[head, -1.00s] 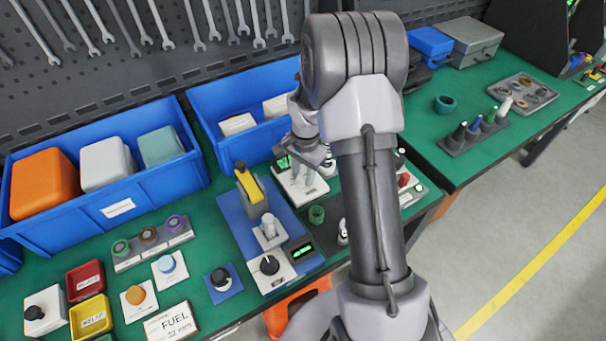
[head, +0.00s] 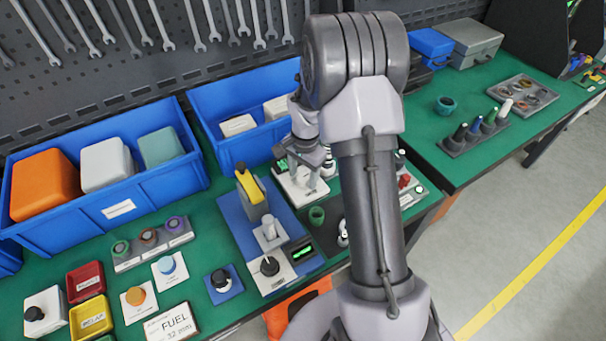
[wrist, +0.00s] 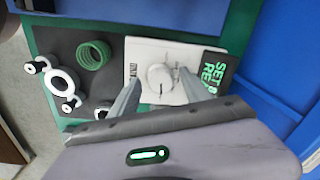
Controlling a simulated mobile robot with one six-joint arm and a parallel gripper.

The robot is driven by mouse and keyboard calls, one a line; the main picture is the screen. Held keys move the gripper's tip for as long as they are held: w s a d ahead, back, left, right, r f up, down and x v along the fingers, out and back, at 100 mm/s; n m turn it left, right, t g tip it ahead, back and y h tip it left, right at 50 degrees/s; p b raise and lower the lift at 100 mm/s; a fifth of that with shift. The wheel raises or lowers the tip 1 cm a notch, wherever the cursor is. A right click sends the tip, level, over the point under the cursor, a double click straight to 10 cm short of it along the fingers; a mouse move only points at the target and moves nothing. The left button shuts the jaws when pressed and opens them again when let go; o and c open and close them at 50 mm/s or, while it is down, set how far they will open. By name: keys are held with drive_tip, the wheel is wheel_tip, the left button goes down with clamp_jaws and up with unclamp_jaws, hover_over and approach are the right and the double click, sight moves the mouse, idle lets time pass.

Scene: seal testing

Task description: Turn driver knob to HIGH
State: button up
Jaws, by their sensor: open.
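A white panel (wrist: 150,50) carries a round white knob (wrist: 160,77) with a dark mark on its edge. Part of a printed label shows beside the knob, but I cannot read it fully. My gripper (wrist: 159,80) is open, its two fingers reaching over the panel on either side of the knob. I cannot tell whether they touch it. In the head view the same white panel (head: 291,186) lies beyond the blue board, with my gripper (head: 312,172) pointing down over it. My arm hides part of that area.
A dark sign with green letters (wrist: 216,72) adjoins the panel. A green ring-shaped coil (wrist: 94,54) and a white flanged fitting (wrist: 62,82) stand on the other side.

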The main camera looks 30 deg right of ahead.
sight(305, 179)
wheel_tip(305, 179, up, 17)
drive_tip(key=p, duration=0.5)
drive_tip(key=shift+s+d+r+p, duration=0.15)
drive_tip(key=shift+s+p, duration=0.2)
idle(0.5)
